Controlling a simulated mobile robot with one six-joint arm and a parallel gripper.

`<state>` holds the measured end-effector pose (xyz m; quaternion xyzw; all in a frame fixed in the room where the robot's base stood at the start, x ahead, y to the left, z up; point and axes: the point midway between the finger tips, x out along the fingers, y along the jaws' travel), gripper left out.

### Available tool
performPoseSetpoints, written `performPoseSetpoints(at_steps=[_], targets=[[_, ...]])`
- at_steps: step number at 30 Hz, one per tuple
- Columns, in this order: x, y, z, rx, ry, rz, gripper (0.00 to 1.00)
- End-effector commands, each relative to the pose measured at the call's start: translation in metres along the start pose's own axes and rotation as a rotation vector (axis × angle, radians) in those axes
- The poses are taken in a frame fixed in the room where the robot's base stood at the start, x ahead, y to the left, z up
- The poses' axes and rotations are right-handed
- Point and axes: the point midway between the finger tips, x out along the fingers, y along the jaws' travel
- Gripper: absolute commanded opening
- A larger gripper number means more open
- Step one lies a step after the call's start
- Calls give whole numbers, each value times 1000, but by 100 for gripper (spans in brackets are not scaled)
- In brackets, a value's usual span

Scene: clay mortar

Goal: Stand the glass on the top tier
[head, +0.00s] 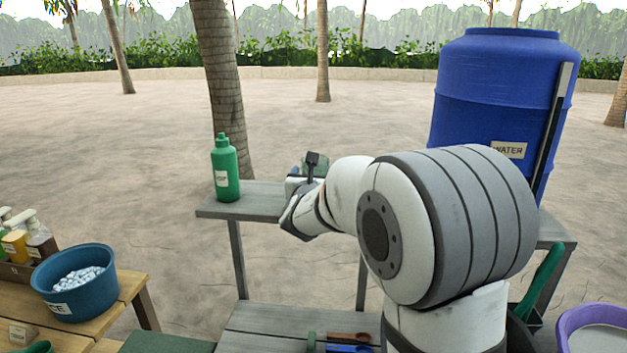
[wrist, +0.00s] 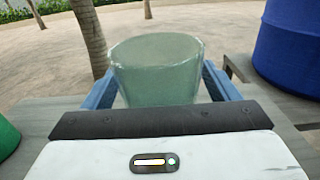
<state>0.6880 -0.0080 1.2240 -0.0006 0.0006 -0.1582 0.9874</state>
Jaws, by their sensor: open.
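The glass (wrist: 155,62) is clear, pale green and upright in the wrist view. My gripper (wrist: 160,88) is open, with a blue finger on each side of the glass. The palm hides the glass's base, so I cannot see its contact with the shelf. In the head view my gripper (head: 303,180) is over the right part of the grey top tier (head: 262,204), and my arm hides most of the glass. Part of the top tier (wrist: 40,112) also shows in the wrist view.
A green bottle (head: 225,170) stands at the left of the top tier. A lower shelf (head: 270,322) holds small brushes or tools. A blue water barrel (head: 485,95) stands at the right. A blue ice tub (head: 75,280) is on a wooden table at the left.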

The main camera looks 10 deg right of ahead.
Motion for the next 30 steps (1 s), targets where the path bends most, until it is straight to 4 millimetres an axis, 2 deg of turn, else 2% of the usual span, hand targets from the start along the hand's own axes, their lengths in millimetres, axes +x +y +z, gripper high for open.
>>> performPoseSetpoints(at_steps=[8,27,30], targets=[[3,0,0,1,0,1,82],[3,1,0,1,0,2,29],[3,2,1,2,-1,2,24]])
